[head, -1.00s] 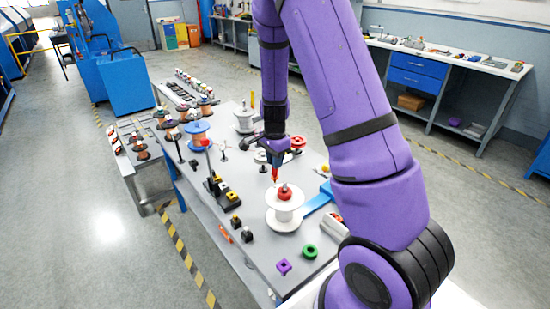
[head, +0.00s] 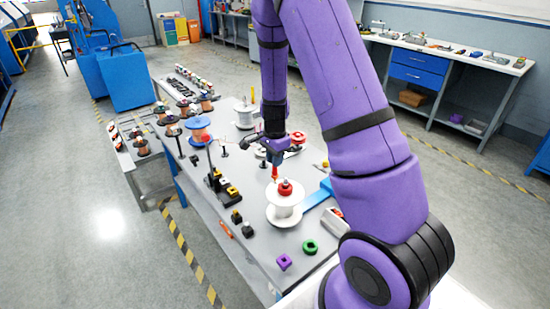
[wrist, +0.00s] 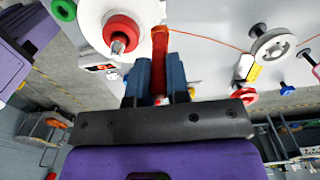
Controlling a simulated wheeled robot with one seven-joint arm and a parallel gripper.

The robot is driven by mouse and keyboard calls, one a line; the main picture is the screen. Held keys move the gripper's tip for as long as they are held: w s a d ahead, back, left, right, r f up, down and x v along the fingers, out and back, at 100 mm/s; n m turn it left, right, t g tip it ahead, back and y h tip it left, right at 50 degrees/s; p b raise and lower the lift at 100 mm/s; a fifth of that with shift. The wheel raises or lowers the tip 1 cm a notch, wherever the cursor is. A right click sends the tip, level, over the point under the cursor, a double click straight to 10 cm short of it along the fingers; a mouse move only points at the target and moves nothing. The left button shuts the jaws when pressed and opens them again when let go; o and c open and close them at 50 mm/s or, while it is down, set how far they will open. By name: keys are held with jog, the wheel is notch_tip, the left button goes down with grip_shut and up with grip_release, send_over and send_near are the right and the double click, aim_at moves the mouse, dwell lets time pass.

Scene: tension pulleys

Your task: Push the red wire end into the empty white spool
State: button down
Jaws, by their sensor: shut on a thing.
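My gripper (head: 274,160) is shut on the red wire end (head: 274,173). In the wrist view my two blue fingers (wrist: 160,78) close on the red wire end (wrist: 160,50) from both sides, and a thin orange-red wire (wrist: 215,42) runs off to the right. The empty white spool (head: 284,212) stands upright on the table with a red hub on top. It also shows in the wrist view (wrist: 92,22), left of the fingers, with its red ring and metal tip. The held end is just above and behind the hub; I cannot tell whether they touch.
A blue spool (head: 199,130) and a pale grey spool (head: 245,113) stand further back. A black stepped block with yellow tops (head: 222,186) is left of the white spool.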

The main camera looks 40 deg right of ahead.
jog(key=shift+f, duration=1)
dwell(1.8)
jog(key=c, duration=1)
grip_release()
jog(key=o, duration=0.3)
jog(key=shift+r, duration=0.1)
jog(key=shift+r, duration=3.45)
